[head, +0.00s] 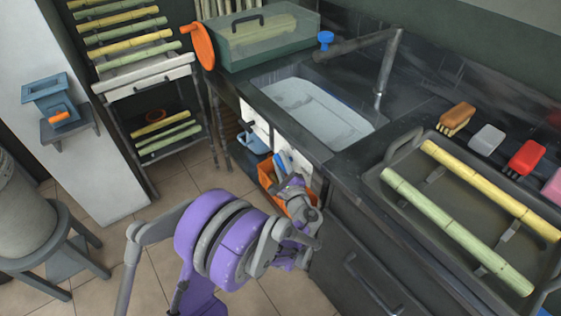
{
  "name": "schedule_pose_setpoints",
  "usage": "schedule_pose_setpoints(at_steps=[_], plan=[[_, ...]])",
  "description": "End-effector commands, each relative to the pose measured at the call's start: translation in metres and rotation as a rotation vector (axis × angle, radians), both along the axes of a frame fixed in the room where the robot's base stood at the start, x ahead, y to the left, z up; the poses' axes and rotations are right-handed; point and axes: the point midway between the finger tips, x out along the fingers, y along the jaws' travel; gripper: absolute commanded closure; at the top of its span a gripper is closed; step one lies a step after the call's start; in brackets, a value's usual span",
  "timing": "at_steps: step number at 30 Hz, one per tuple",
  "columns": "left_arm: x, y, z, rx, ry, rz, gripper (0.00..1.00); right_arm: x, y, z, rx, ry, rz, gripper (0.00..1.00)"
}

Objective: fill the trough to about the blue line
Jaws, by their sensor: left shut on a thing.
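The trough appears to be the pale basin (312,112) sunk in the dark counter; its inside looks light and watery. A faint blue edge shows along its far right side, but I cannot tell the level against it. My left gripper (290,184) is low at the counter's front, below the basin. It is shut on a small blue thing (282,162), mostly hidden by the fingers. My right gripper is out of view.
An orange bin (266,176) is right beside my left gripper, under the counter edge. A dark tray (384,215) with cane pieces lies on the right counter. Colored brushes or sponges (487,139) sit behind it. A greenish glass box (262,42) stands left of the tap.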

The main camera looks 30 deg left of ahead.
Motion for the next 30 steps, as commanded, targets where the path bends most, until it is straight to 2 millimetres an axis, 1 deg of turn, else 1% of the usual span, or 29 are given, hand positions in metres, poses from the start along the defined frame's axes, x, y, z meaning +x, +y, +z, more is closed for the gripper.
schedule_pose_setpoints(at_steps=[2,9,12,23,24,26,27,30], plan=[[-0.001,0.000,-0.001,-0.019,0.006,0.002,1.00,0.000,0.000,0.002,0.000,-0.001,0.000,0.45],[-0.002,0.001,0.000,-0.165,0.066,0.002,1.00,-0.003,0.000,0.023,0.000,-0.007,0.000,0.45],[-0.001,0.000,-0.002,-0.210,0.085,0.002,1.00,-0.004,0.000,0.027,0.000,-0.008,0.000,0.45],[-0.002,0.000,-0.005,-0.231,0.094,0.002,1.00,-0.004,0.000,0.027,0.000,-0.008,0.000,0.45],[-0.002,0.000,-0.005,-0.231,0.095,0.002,0.63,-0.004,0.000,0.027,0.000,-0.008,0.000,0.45],[-0.001,0.000,-0.005,-0.231,0.094,0.002,0.52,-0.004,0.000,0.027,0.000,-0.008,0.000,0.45],[-0.001,0.000,-0.005,-0.230,0.095,0.001,0.45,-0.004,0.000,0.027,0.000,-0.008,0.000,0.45],[-0.001,0.000,-0.004,-0.229,0.094,0.001,0.44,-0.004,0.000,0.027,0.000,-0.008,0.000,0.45]])
